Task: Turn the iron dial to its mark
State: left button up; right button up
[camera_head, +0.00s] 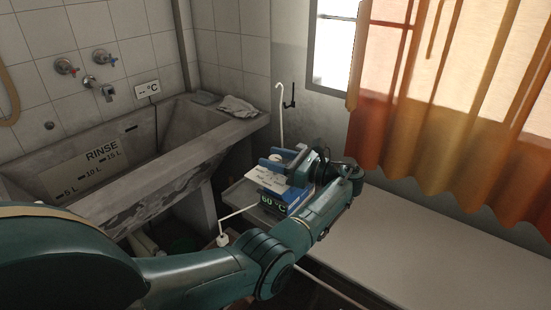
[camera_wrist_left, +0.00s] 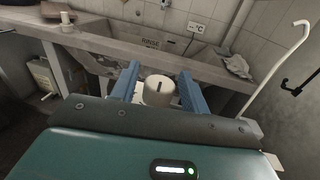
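A pale round dial (camera_wrist_left: 158,94) with a dark line on its top shows in the left wrist view. It sits between the two blue fingers of my left gripper (camera_wrist_left: 160,80), which is open with a narrow gap on each side of the dial. In the head view my left gripper (camera_head: 283,163) is over a small unit with a white printed panel (camera_head: 267,180) and a display reading 60 °C (camera_head: 273,204). The dial and its target mark cannot be made out clearly in the head view. My right gripper is not in view.
A concrete washtub (camera_head: 180,160) marked RINSE stands at the left, with a grey cloth (camera_head: 237,106) on its rim. A white hooked pipe (camera_head: 281,115) rises behind the unit. A bare pale worktop (camera_head: 430,245) extends right, below an orange curtain (camera_head: 450,110).

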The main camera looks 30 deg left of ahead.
pick_arm(q)
jog(key=shift+o, duration=0.3)
jog(key=shift+d, duration=0.15)
jog(key=w+d+b, duration=0.1)
jog(key=d+b, duration=0.4)
jog(key=d, duration=0.7)
jog(key=shift+d, duration=0.4)
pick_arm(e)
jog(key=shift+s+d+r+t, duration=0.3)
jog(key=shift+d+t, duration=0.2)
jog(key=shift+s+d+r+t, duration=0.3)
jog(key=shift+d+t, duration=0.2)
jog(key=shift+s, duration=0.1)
